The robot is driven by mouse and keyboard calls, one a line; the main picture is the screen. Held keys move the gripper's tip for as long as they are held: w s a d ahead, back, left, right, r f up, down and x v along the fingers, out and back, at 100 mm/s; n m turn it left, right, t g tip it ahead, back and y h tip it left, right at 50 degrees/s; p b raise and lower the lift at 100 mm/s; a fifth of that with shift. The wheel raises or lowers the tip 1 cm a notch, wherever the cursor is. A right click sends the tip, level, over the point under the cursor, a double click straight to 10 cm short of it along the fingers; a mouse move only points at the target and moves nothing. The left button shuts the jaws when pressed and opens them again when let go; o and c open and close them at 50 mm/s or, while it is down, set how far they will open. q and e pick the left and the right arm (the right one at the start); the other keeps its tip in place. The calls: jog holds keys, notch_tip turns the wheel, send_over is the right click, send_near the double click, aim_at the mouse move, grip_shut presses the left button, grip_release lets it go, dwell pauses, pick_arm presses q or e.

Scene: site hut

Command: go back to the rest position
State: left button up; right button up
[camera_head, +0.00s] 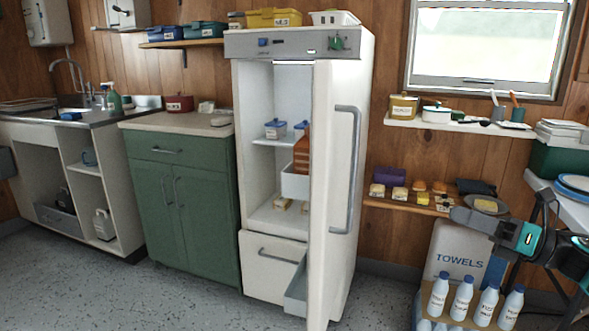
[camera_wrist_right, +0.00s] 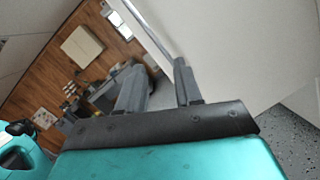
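My right gripper (camera_head: 482,222) is at the right of the head view, in front of the low wall shelf and above the bottle crate. In the right wrist view its two grey fingers (camera_wrist_right: 157,82) stand apart with nothing between them. It appears to hold nothing. My left gripper is not seen in the head view.
A white fridge (camera_head: 254,126) stands in the middle with its door (camera_head: 335,200) swung open toward me; a lower drawer (camera_head: 297,290) is partly out. A crate (camera_head: 426,302) of several bottles and a white worktop (camera_head: 560,195) are near my right arm. The floor at left (camera_head: 120,290) is clear.

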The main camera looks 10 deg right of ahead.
jog(key=s+a+f+m+t+h, duration=0.1)
jog(key=s+a+f+m+h, duration=0.1)
jog(key=a+f+m+h, duration=0.5)
jog(key=s+a+f+m+t, duration=0.1)
jog(key=s+a+f+m, duration=0.3)
jog(key=f+m, duration=0.6)
jog(key=s+a+f+m+t+h, duration=0.1)
jog(key=a+f+m+h, duration=0.45)
jog(key=m, duration=0.65)
jog(key=s+a+f+m+g+y, duration=0.1)
jog(key=s+a+f+m+g, duration=0.45)
jog(key=s+a+m, duration=0.45)
pick_arm(q)
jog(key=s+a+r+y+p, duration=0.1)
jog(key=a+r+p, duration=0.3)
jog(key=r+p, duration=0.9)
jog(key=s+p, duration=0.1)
jog(key=p, duration=0.5)
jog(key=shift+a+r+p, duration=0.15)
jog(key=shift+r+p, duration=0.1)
jog(key=shift+p, duration=0.1)
pick_arm(e)
jog(key=s+d+r+n+h, duration=0.1)
jog(key=d+r, duration=0.2)
jog(key=r, duration=1)
jog(key=shift+s+d, duration=0.2)
jog(key=shift+s, duration=0.15)
